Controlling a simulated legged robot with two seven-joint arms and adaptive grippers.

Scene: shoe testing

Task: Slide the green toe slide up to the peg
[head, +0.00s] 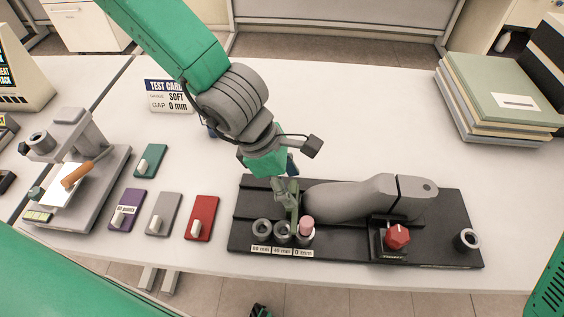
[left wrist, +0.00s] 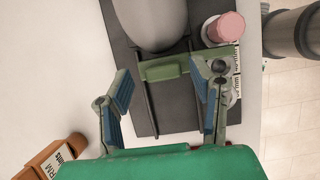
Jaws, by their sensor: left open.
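The green toe slide (head: 293,203) lies across the left part of the black test base (head: 445,210), in front of the toe of the grey foot form (head: 345,200). In the left wrist view it is a green bar (left wrist: 165,69) across dark rails. The pink-topped peg (head: 306,224) stands in the rightmost of a row of sockets; it also shows in the left wrist view (left wrist: 226,27). My left gripper (left wrist: 162,100) is open, its fingers apart and pointing toward the slide, with nothing visibly held. In the head view my left wrist partly hides the slide.
Two empty sockets (head: 262,228) sit left of the peg. A red knob (head: 397,236) is on the base's front right. Purple, grey, red and teal cards (head: 202,217) lie to the left, beside a grey gauge stand (head: 100,170). A test card (head: 168,95) stands behind.

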